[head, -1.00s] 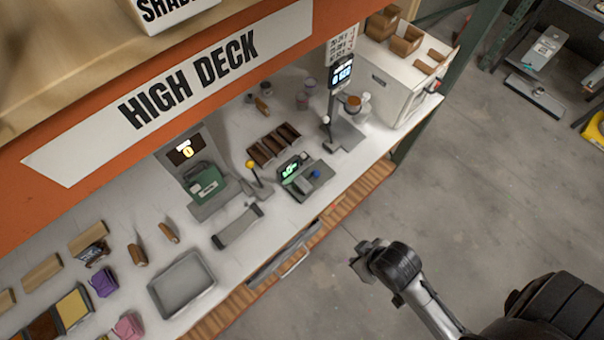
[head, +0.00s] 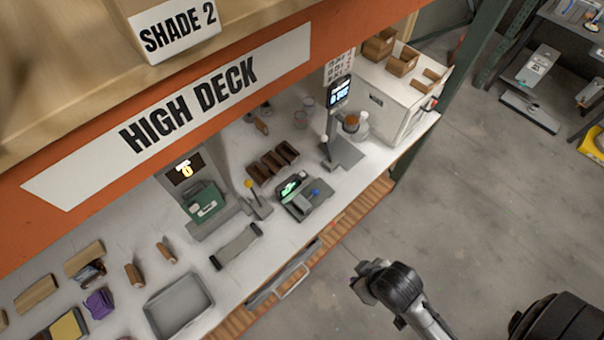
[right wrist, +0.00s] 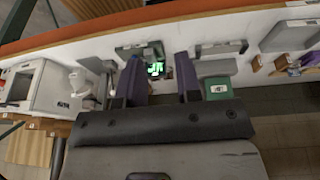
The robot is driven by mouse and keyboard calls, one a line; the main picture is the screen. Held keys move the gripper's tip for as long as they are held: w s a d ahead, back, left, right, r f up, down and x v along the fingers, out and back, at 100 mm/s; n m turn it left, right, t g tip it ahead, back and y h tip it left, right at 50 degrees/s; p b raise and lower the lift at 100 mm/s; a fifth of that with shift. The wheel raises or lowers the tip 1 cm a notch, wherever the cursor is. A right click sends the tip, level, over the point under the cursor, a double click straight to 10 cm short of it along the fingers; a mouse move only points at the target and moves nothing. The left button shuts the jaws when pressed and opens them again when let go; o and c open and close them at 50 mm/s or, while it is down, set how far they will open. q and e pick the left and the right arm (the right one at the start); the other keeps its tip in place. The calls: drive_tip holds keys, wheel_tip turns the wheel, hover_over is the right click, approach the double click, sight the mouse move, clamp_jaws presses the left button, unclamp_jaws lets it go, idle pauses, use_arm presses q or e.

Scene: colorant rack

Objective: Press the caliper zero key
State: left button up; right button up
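A dark grey device with a lit green display (head: 291,187) lies on the white bench below the High Deck sign; I take it to be the caliper. A small blue spot (head: 315,192) shows at its right; I cannot tell if this is the zero key. In the right wrist view the green display (right wrist: 155,69) appears between the fingers. My right gripper (head: 360,282) is in front of the bench, over the floor and apart from the device. Its two fingers are spread with nothing held, as the right wrist view shows (right wrist: 160,85). My left gripper is not visible.
A scale stand (head: 342,152) and a white cabinet (head: 385,100) are right of the device. A brown compartment tray (head: 273,163) is behind it. A green case (head: 203,203) and a grey tray (head: 180,304) are to the left. An orange beam (head: 300,62) overhangs the bench.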

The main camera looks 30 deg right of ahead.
clamp_jaws()
drive_tip(key=shift+w, duration=0.1)
idle(1.4)
